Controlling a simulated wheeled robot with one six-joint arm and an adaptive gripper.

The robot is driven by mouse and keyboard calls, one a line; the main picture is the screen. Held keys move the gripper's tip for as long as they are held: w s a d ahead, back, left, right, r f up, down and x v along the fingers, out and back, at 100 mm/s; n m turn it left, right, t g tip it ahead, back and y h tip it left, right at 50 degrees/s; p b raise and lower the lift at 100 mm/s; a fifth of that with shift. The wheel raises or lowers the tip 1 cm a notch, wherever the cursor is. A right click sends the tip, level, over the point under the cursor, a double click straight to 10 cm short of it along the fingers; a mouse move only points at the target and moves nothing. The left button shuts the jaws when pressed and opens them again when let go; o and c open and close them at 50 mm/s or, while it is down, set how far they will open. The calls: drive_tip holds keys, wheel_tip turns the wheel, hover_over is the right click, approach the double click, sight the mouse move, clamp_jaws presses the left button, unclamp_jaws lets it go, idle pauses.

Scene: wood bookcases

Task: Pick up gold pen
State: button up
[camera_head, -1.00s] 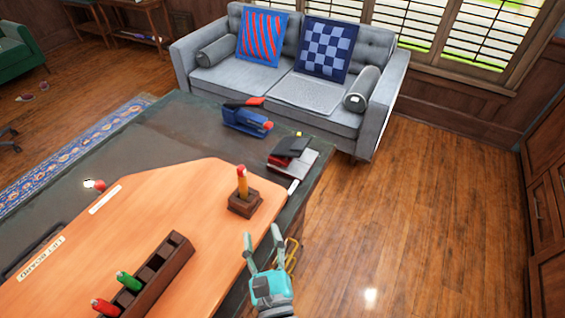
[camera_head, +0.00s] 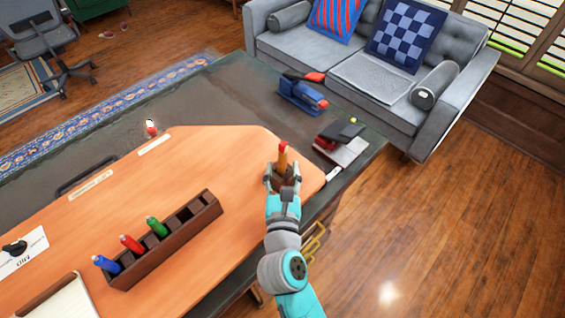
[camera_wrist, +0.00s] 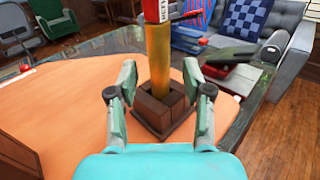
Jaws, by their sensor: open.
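The gold pen (camera_head: 283,158) stands upright in a small dark wooden holder (camera_head: 287,181) near the right end of the orange board. It has a red top. In the wrist view the gold pen (camera_wrist: 159,58) rises from the wooden holder (camera_wrist: 163,112), and its top runs out of the frame. My gripper (camera_head: 283,172) is open. Its two fingers (camera_wrist: 161,85) stand on either side of the pen in the picture, with gaps to it. No contact with the pen shows.
A long wooden rack (camera_head: 170,243) with blue, red and green pens stands on the orange board (camera_head: 215,160). A grey sofa (camera_head: 350,85) is behind.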

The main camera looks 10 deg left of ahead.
drive_tip(key=shift+w+a, duration=0.2)
drive_tip(key=shift+w, duration=1.25)
drive_tip(key=shift+c, duration=0.2)
clamp_jaws()
